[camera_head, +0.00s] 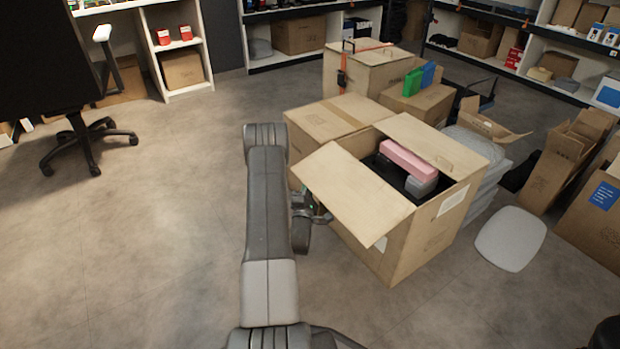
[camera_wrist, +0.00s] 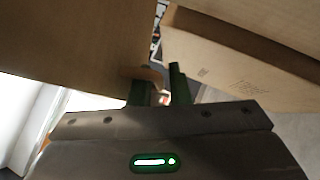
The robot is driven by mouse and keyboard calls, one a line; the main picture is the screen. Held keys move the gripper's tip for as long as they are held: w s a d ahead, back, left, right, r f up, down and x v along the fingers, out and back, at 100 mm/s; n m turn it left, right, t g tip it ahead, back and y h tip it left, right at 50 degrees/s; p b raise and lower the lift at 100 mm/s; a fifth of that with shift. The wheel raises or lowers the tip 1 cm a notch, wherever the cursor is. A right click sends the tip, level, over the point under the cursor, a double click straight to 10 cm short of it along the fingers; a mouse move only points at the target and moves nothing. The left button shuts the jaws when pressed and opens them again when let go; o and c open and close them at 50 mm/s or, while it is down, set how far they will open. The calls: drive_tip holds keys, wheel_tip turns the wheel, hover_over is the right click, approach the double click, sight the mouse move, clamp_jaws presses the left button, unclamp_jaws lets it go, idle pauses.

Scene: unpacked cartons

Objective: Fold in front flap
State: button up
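An open brown carton (camera_head: 405,245) stands at centre right in the head view, with pink and grey items (camera_head: 408,160) inside. One flap (camera_head: 350,190) sticks out towards the lower left, and another flap (camera_head: 435,143) stands out at the back right. My gripper (camera_head: 318,210) is low beside the carton's left side, by the edge of the near-left flap and partly hidden by my arm. In the wrist view, my gripper's two green fingers (camera_wrist: 160,88) are apart. Cardboard surfaces fill the left (camera_wrist: 65,40) and right (camera_wrist: 245,65) of that view. Contact with the flap cannot be told.
A closed carton (camera_head: 325,118) stands right behind the open one. More cartons (camera_head: 365,72) stand at the back. A grey cushion-like pad (camera_head: 511,238) lies at the right, near other open cartons (camera_head: 565,160). An office chair (camera_head: 85,135) is at the left. The floor at left is free.

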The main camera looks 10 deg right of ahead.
clamp_jaws()
drive_tip(key=shift+r, duration=0.1)
